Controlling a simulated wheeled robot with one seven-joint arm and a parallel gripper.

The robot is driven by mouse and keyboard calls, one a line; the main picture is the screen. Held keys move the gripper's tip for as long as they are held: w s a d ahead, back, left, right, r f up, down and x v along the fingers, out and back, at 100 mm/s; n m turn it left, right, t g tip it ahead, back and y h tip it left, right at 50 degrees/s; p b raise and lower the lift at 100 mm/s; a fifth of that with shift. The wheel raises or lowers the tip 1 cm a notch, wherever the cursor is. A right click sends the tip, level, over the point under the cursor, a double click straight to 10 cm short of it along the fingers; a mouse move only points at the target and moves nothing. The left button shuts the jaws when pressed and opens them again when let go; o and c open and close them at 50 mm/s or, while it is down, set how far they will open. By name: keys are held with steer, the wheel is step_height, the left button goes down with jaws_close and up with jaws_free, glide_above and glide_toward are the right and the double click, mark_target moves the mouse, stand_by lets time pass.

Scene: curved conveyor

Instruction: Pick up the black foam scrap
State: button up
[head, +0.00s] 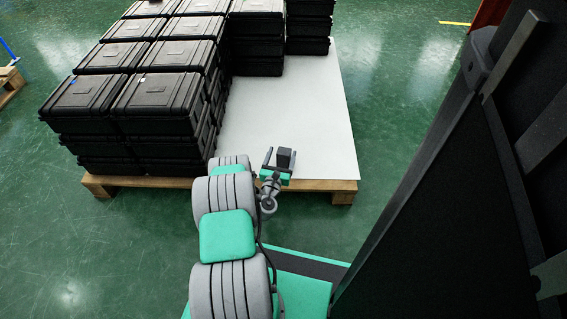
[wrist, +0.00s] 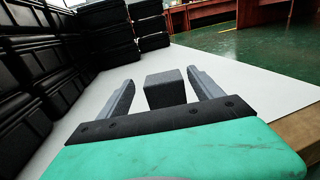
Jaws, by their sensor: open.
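The black foam scrap (head: 285,158) is a small dark block at the near edge of the white sheet in the head view. In the wrist view the scrap (wrist: 165,90) stands between the two fingers, with a gap showing on each side. My gripper (head: 280,157) is open around it, and its grey fingers also show in the wrist view (wrist: 160,80). The fingers do not appear to touch the scrap. The scrap's lower part is hidden behind the gripper's dark front bar in the wrist view.
Stacks of black cases (head: 160,95) fill the left and back of the wooden pallet (head: 150,187). The white sheet (head: 310,110) is bare to the right of them. A large dark panel (head: 470,200) blocks the right side of the head view. Green floor surrounds the pallet.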

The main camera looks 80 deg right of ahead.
steer(key=d+b, duration=0.1)
steer(key=d, duration=0.1)
steer(key=d+b, duration=0.1)
steer(key=d, duration=0.1)
steer(key=shift+s+d+f, duration=0.15)
steer(key=shift+s, duration=0.05)
steer(key=shift+d, duration=0.15)
steer(key=c, duration=1.4)
step_height(320, 180, up, 10)
steer(key=p, duration=0.6)
glide_above(285, 148)
steer(key=s+a, duration=0.2)
steer(key=a, duration=0.1)
steer(key=shift+d+f, duration=0.2)
steer(key=s+a+r+p, duration=0.1)
steer(key=a, duration=0.2)
steer(key=s+a+r+p, duration=0.1)
steer(key=a, duration=0.1)
steer(key=s+a+r+p, duration=0.1)
steer(key=s+a, duration=0.1)
steer(key=a, duration=0.1)
steer(key=shift+s+a+r, duration=0.1)
steer(key=shift+a+r, duration=0.2)
steer(key=shift+r, duration=0.05)
